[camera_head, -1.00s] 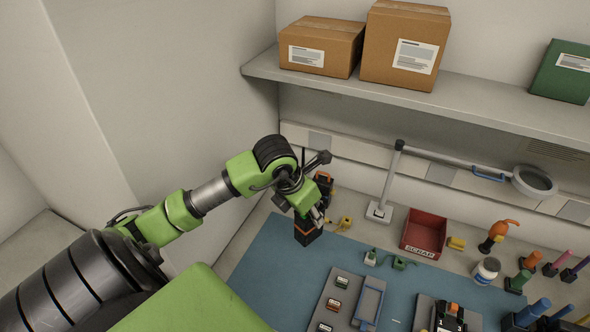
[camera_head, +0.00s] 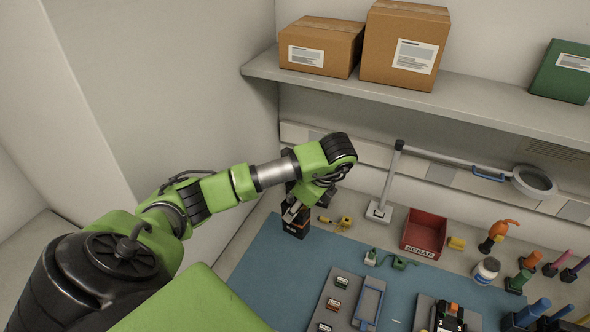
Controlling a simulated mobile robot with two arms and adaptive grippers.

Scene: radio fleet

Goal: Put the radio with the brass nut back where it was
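My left gripper (camera_head: 294,211) points down at the far left corner of the blue mat (camera_head: 262,262). Its fingertips are at a dark block with an orange stripe (camera_head: 296,229), which stands on the bench. The wrist and fingers cover the upper part of this block, so I cannot tell whether the fingers are closed on it or on a radio above it. No brass nut can be made out on anything here. My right gripper is not in view.
A grey tray with small labelled pieces (camera_head: 337,300) lies on the mat, beside a blue frame (camera_head: 369,304). A red scrap bin (camera_head: 424,233), a magnifier lamp (camera_head: 534,181) and several coloured tools stand behind. A shelf (camera_head: 480,92) with boxes overhangs the bench.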

